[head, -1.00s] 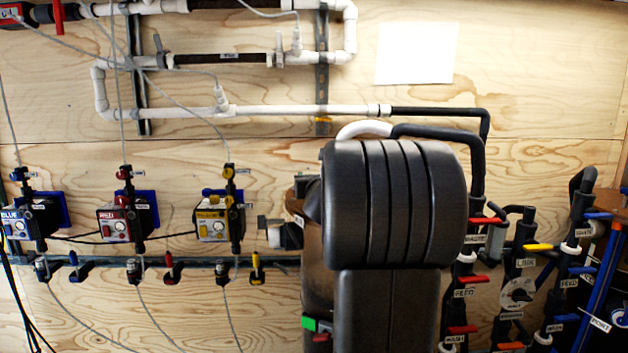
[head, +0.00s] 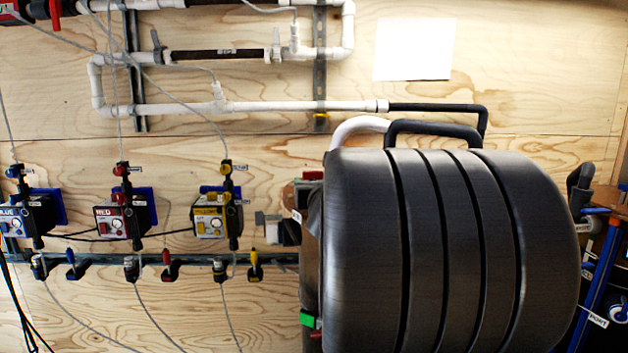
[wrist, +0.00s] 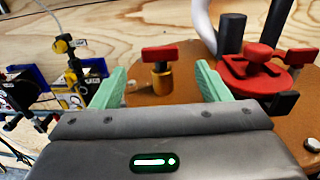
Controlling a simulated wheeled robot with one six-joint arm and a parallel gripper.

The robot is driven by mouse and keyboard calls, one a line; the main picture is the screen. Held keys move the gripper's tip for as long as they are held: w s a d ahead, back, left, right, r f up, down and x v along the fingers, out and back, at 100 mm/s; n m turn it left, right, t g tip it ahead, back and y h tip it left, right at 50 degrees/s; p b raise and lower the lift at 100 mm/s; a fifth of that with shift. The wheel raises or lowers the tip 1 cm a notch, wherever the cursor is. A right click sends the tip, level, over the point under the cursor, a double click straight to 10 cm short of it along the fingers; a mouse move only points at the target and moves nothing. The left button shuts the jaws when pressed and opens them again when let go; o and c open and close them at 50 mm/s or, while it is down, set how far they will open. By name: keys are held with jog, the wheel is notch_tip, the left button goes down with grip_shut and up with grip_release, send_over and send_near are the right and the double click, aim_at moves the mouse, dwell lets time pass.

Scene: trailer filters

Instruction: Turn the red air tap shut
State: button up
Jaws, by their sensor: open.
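A brass tap with a red T-shaped handle (wrist: 160,54) stands upright on a brown surface in the wrist view. Its handle lies crosswise in the picture. My gripper (wrist: 160,68) is open, with one green finger on each side of the tap. I see no finger touching it, and the gap in depth is hard to judge. In the head view, my arm hides the gripper and this tap. A smaller red-handled tap (head: 170,264) hangs on the wall rail, between a blue and a yellow one. The pictures do not settle which is the air tap.
A round red fitting (wrist: 268,74) with black pipes stands close to the right finger. The brown surface (wrist: 145,98) lies under both. Blue, red and yellow pump boxes (head: 121,217) with thin tubes are on the plywood wall at left.

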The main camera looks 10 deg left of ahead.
aim_at(313, 175)
jog(key=v, duration=0.4)
jog(key=shift+s+d, duration=0.1)
jog(key=shift+s, duration=0.1)
jog(key=shift+w, duration=0.15)
jog(key=p+x, duration=0.1)
jog(key=x, duration=1.2)
jog(key=shift+w, duration=0.25)
